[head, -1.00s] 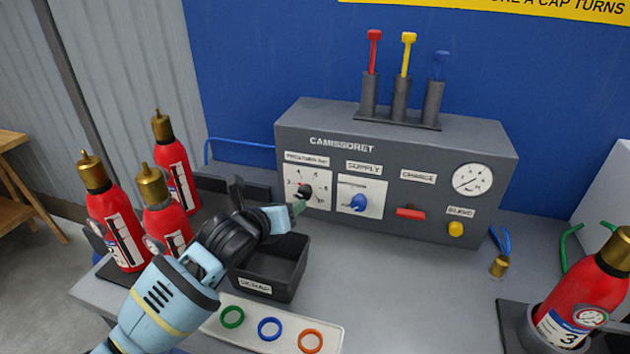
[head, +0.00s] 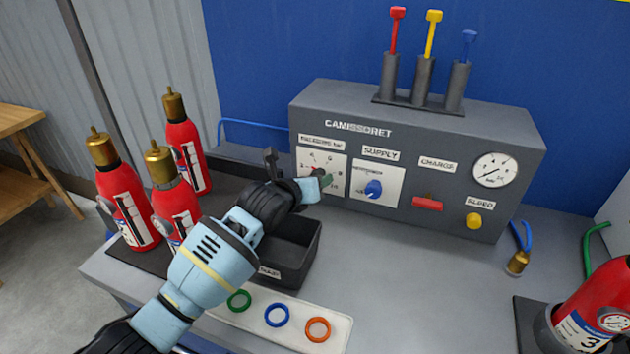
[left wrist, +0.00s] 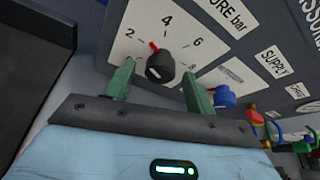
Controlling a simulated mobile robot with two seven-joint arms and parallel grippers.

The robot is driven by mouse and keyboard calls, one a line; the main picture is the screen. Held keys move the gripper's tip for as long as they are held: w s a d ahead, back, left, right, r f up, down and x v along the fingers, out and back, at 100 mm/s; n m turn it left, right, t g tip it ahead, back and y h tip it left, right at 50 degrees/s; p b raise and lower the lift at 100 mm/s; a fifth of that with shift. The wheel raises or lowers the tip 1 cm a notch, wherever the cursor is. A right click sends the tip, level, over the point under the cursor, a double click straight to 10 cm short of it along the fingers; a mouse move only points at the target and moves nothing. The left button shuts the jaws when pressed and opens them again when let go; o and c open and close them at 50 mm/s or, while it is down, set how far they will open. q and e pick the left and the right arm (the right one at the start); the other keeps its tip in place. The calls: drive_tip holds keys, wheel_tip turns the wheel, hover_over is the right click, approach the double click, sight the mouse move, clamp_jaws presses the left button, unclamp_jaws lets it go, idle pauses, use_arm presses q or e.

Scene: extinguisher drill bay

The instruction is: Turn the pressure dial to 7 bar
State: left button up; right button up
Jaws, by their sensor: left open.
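The pressure dial is a black knob (left wrist: 160,66) with a red pointer on a white plate (left wrist: 135,40) marked 2, 4, 6, 8. In the head view the dial plate (head: 318,160) is at the panel's left, with the knob mostly hidden by my left gripper (head: 328,180). My left gripper (left wrist: 158,70) is open; its green fingertips are either side of the knob, with gaps visible. I cannot tell how deep the knob sits between them. My right gripper is not in view.
The supply knob (left wrist: 225,97) is blue and close to the right finger. The grey panel (head: 420,215) also has a red charge switch (head: 428,203), yellow bleed button (head: 473,220) and gauge (head: 495,170). A black scrap bin (head: 290,265) is below my wrist; red extinguishers (head: 125,205) stand left.

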use_arm(q)
drive_tip(key=shift+x, duration=0.8)
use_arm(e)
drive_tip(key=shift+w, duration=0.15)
use_arm(q)
drive_tip(key=shift+c, duration=0.4)
drive_tip(key=c, duration=0.9)
drive_tip(key=shift+r, duration=0.25)
drive_tip(key=shift+m+y+p, duration=0.5)
drive_tip(key=shift+m+p, duration=0.1)
drive_tip(key=shift+p, duration=0.3)
drive_tip(key=shift+m+y+p, duration=0.3)
drive_tip(key=shift+m+p, duration=0.1)
drive_tip(key=shift+m, duration=0.1)
drive_tip(key=shift+f+m, duration=0.25)
drive_tip(key=shift+m, duration=0.05)
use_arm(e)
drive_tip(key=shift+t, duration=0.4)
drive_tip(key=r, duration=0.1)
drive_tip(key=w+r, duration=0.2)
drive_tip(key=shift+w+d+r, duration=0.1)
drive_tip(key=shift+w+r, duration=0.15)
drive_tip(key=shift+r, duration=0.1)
